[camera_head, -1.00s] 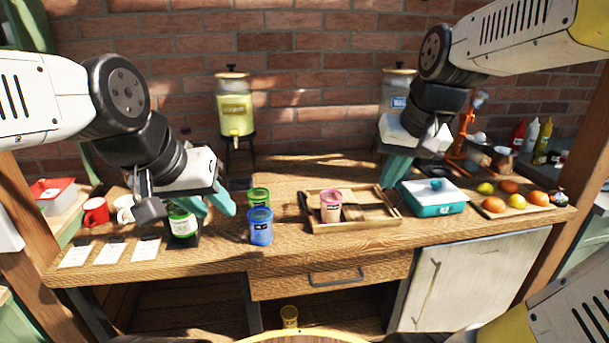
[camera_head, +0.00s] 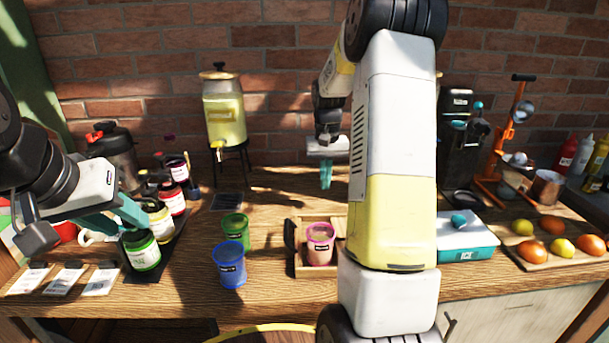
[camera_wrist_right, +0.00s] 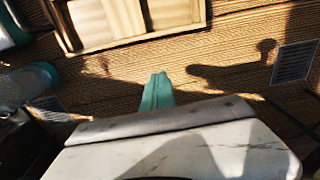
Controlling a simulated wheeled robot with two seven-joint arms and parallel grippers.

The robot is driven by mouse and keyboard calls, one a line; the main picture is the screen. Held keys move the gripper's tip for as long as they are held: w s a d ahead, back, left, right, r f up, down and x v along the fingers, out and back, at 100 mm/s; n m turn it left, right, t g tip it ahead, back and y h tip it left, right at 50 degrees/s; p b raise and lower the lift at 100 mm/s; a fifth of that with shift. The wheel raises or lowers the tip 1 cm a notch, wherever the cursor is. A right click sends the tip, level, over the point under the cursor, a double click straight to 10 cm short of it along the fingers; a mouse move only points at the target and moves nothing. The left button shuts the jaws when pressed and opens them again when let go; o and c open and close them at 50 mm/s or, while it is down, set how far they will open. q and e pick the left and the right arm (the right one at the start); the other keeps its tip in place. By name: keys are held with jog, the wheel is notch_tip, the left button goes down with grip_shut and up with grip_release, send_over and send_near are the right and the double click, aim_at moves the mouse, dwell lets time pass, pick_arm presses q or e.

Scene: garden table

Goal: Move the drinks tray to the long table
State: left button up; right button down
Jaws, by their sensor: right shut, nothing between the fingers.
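A shallow wooden tray (camera_head: 312,272) sits on the wooden counter in the head view. A pink cup (camera_head: 320,244) stands in its left part; my right arm hides its right part. The tray's edge also shows at the top of the right wrist view (camera_wrist_right: 140,39). My right gripper (camera_head: 326,176) is shut and empty, above the back of the counter behind the tray; its teal fingertips show in the right wrist view (camera_wrist_right: 158,90). My left gripper (camera_head: 118,218) is open and empty, beside a green-labelled jar (camera_head: 142,250) at the left.
A blue cup (camera_head: 230,266) and a green cup (camera_head: 236,229) stand left of the tray. A drink dispenser (camera_head: 224,112) stands at the back. A teal-and-white box (camera_head: 467,242) and a fruit board (camera_head: 548,262) are at the right. Several jars and paper cards (camera_head: 63,279) are at the left.

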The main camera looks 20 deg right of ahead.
aim_at(324, 210)
jog(key=f, duration=0.7)
jog(key=shift+s+f, duration=0.1)
jog(key=shift+s, duration=0.1)
jog(key=s, duration=0.2)
jog(key=shift+s+a+r, duration=0.25)
jog(key=shift+s+a, duration=0.2)
jog(key=shift+s, duration=0.35)
jog(key=shift+f, duration=0.1)
